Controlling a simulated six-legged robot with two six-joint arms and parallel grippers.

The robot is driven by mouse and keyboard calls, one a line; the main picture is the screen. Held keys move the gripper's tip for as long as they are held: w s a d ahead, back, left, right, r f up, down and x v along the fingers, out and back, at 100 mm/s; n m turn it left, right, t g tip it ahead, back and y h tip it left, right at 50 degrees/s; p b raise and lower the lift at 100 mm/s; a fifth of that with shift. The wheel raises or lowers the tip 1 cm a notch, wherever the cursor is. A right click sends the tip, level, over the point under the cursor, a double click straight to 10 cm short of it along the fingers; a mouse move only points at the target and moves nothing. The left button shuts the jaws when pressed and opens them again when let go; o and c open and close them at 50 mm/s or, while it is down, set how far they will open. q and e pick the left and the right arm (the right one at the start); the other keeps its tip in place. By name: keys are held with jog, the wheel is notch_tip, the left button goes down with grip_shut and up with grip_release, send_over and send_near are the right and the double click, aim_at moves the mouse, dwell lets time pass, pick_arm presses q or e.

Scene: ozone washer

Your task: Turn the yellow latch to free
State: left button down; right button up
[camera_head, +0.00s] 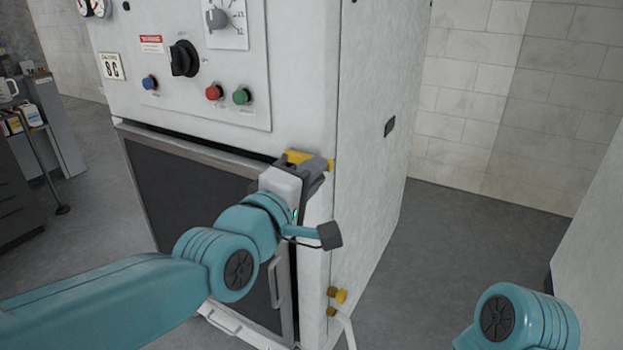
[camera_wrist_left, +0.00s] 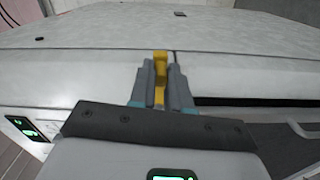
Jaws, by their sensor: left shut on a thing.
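The yellow latch (camera_head: 308,159) sits at the top right corner of the washer's dark door (camera_head: 185,195). In the head view it shows just above and behind my left gripper (camera_head: 304,172), which covers part of it. In the left wrist view the yellow latch (camera_wrist_left: 160,66) is between the two grey fingers of my left gripper (camera_wrist_left: 161,80), which are shut on it. The latch's yellow part also shows lower down between the fingers. Part of my right arm shows at the lower right of the head view, but its gripper is out of the picture.
The white washer cabinet (camera_head: 375,150) has a panel with a black knob (camera_head: 184,58), a red button (camera_head: 214,92) and a green button (camera_head: 242,96). A yellow fitting (camera_head: 341,295) is low on its front. Floor (camera_head: 455,235) to the right is clear.

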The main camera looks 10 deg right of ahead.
dwell(0.3)
pick_arm(q)
jog(key=c, duration=1.1)
grip_release()
jog(key=p+v, duration=0.1)
jog(key=v, duration=1.5)
jog(key=shift+s+a, duration=0.1)
jog(key=shift+s, duration=0.1)
